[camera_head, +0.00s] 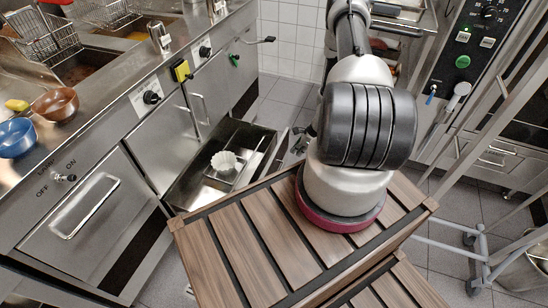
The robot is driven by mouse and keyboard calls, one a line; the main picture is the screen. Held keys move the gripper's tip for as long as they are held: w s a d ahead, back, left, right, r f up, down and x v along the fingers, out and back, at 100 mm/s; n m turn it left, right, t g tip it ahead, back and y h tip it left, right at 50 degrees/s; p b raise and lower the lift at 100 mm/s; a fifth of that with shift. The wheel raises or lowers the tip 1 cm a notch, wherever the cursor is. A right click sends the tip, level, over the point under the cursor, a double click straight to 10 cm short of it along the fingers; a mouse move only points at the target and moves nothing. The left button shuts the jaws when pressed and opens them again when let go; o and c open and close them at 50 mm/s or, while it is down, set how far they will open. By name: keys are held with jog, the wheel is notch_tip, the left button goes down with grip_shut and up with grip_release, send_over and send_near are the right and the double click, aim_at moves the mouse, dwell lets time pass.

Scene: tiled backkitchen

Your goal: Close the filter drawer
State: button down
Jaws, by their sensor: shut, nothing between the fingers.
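The filter drawer (192,190) is a long metal drawer pulled out from the fryer cabinet at left centre. A white fluted cup-like item (224,162) sits inside it, and a thin rod lies along its right part. My gripper (299,142) shows as a small dark shape just right of the drawer's outer end, partly hidden by my arm. It is shut and holds nothing. Whether it touches the drawer front cannot be told from here.
The steel fryer counter (105,85) runs along the left, with a blue bowl (17,138) and a brown bowl (56,104) on it. A slatted wooden top (240,255) fills the front centre. A wheeled metal rack (468,235) stands at right. Tiled floor shows between.

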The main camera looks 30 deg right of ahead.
jog(key=shift+m+h, duration=0.4)
jog(key=shift+m, duration=0.3)
jog(key=shift+w+a+f, duration=0.6)
jog(key=shift+w+f, duration=0.5)
jog(key=shift+f, duration=0.5)
jog(key=shift+w+a+f, duration=0.6)
jog(key=shift+w+f, duration=0.55)
jog(key=shift+f, duration=0.5)
jog(key=shift+w+a+f, duration=0.6)
jog(key=shift+w+f, duration=0.5)
jog(key=shift+f, duration=0.5)
